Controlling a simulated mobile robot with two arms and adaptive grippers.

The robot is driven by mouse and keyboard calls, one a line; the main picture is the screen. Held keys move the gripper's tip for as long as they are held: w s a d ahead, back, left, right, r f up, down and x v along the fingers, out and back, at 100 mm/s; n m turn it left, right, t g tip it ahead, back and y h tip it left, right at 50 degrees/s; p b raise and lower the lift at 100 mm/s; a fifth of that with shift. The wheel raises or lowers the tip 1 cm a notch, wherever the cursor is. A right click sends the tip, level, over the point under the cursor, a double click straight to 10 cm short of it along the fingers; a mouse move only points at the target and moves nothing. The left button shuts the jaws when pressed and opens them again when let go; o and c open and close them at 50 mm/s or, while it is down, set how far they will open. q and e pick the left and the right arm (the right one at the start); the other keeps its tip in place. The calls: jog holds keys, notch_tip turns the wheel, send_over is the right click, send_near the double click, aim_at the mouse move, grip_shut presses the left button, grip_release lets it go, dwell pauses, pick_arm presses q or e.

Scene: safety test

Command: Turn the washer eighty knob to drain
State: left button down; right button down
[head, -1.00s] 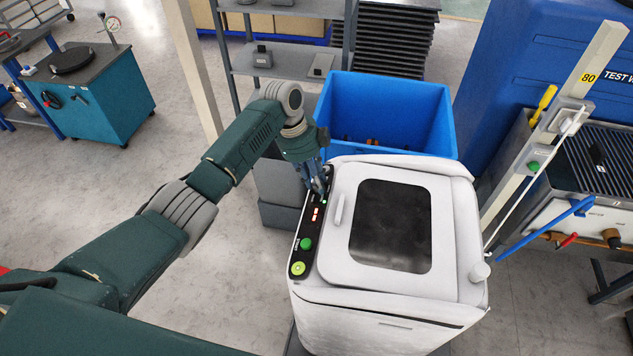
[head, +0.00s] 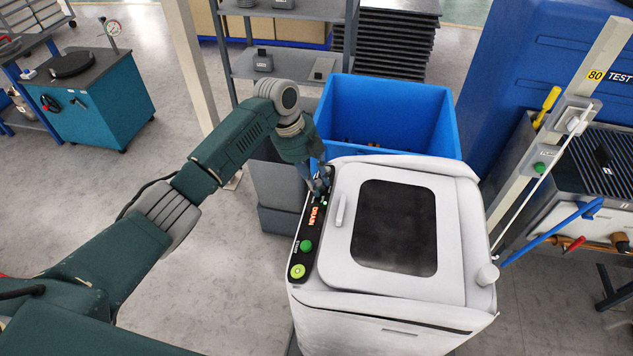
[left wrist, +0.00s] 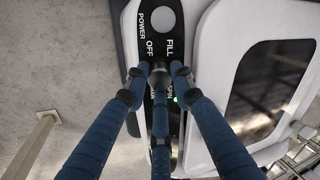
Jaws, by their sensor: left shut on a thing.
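The washer (head: 340,292) is a white top-loading machine with a dark window in its lid. A black control strip runs along its left side, with a red display (head: 312,216) reading DRAIN. My left gripper (head: 321,188) is at the far end of this strip. In the left wrist view, its blue fingers (left wrist: 158,74) are shut around the dark knob (left wrist: 160,66), which they largely hide. The labels OFF, FILL and SPIN show around the knob; a further label at lower left is partly covered. The knob's pointer cannot be made out. My right gripper is out of view.
A green button (head: 306,246) and a yellow-green button (head: 298,271) sit nearer on the strip. A blue bin (head: 388,105) stands behind the washer. A post with a lever and green button (head: 539,167) stands at right. Floor at left is open.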

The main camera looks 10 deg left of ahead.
pick_arm(q)
jog(key=shift+w+a+r, duration=0.15)
jog(key=shift+w+r, duration=0.1)
jog(key=c, duration=1.5)
grip_release()
jog(key=shift+c, duration=0.2)
jog(key=shift+o, duration=0.4)
jog(key=shift+f, duration=0.15)
jog(key=shift+s+r, duration=0.1)
jog(key=shift+r, duration=0.2)
jog(key=v, duration=1.1)
jog(key=shift+a, duration=0.2)
jog(key=shift+r, duration=0.15)
